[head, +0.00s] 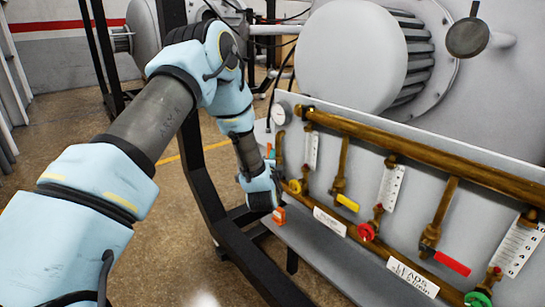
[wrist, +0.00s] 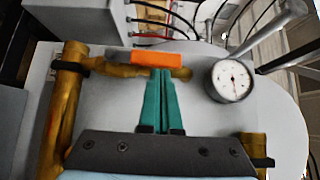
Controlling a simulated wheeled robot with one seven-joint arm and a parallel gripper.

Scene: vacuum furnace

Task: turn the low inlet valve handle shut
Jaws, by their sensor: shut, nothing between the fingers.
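An orange lever handle (wrist: 157,58) lies across the upper middle of the wrist view, roughly along a short brass pipe (wrist: 110,71). No label shows on it, so I cannot confirm it is the low inlet one. My gripper (wrist: 163,72) has its teal fingers together and empty, with the tips at the middle of the handle's lower edge. Whether they touch it I cannot tell. In the head view, my gripper (head: 271,160) is at the panel's left end, largely hidden by my wrist, with a bit of the orange handle (head: 269,147) beside it.
A round gauge (wrist: 231,80) sits right of the fingers. Brass pipes run along the grey panel (head: 370,145), with a yellow handle (head: 347,202), a red handle (head: 452,263) and small knobs. A black frame (head: 215,215) stands left of the panel. Open floor lies further left.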

